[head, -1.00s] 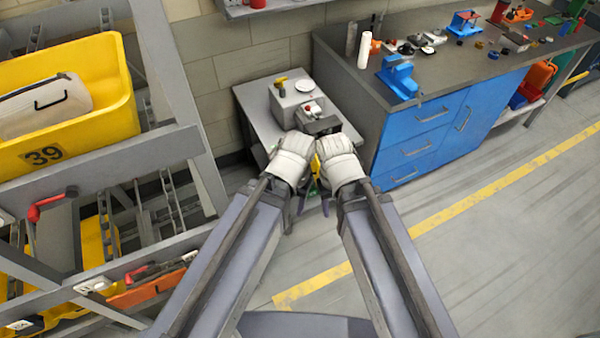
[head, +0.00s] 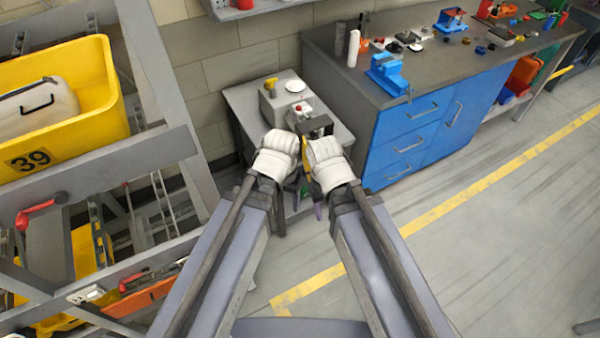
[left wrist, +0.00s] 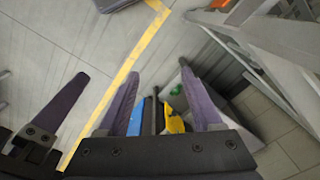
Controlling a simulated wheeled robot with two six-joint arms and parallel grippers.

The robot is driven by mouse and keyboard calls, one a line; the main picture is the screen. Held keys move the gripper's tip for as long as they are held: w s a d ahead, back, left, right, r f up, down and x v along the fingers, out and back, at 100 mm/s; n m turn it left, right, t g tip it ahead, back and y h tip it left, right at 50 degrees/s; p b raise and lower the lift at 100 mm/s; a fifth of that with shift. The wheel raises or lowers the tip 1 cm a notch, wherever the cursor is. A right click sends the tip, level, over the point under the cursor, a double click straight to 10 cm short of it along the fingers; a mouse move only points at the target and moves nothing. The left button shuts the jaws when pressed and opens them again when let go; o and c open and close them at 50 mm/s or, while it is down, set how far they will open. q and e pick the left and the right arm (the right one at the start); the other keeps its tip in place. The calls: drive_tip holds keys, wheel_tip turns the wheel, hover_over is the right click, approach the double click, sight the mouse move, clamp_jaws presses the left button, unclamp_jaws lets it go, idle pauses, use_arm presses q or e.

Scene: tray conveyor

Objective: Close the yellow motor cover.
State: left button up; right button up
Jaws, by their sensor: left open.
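A yellow part (head: 306,148), which looks like the motor cover, shows as a sliver between my two white wrists in the head view. In the left wrist view the yellow part (left wrist: 174,119) shows between the fingers of my left gripper (left wrist: 158,75), farther off beyond the palm. These purple fingers are spread apart and I see nothing clasped. I cannot tell how far the cover is open; most of it is hidden. My right gripper (head: 318,208) is mostly hidden below its wrist, and its jaws cannot be made out.
A small grey table (head: 244,99) against the wall bears a grey box (head: 275,105) and a white disc (head: 295,86). A blue-drawered workbench (head: 405,142) stands to its right. A rack with a yellow bin (head: 100,75) stands at left. The floor at right is clear.

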use_arm(q)
drive_tip(key=w+f+t+h+b, duration=0.1)
drive_tip(key=w+f+b, duration=0.2)
drive_tip(key=w+f, duration=0.1)
drive_tip(key=w+a+f+n+h+b, duration=0.1)
drive_tip(key=w+f+b, duration=0.3)
drive_tip(key=w+f+n+t+h+b, duration=0.1)
drive_tip(key=w+f+b, duration=0.3)
drive_tip(key=shift+w+a+t, duration=0.15)
drive_tip(key=shift+w+t, duration=0.1)
drive_tip(key=shift+t, duration=0.05)
drive_tip(key=c, duration=0.6)
drive_tip(key=w+a+f+t+b, duration=0.1)
drive_tip(key=w+b, duration=0.1)
drive_tip(key=w+a+f+n+t+h+b, duration=0.1)
drive_tip(key=w+a+b, duration=0.1)
drive_tip(key=w, duration=0.1)
drive_tip(key=w+a+f+n+h+b, duration=0.1)
drive_tip(key=w+b, duration=0.1)
drive_tip(key=w, duration=0.1)
drive_tip(key=shift+w+a+f+t+b, duration=0.15)
drive_tip(key=shift+w+f+t+b, duration=0.15)
drive_tip(key=shift+t, duration=0.1)
clamp_jaws()
drive_tip(key=w+d+f+b, duration=0.5)
drive_tip(key=d+f+b, duration=0.2)
drive_tip(key=shift+w+d+f+b, duration=0.25)
drive_tip(key=shift+w+d+b, duration=0.05)
drive_tip(key=shift+w+b, duration=0.05)
drive_tip(key=shift+n, duration=0.3)
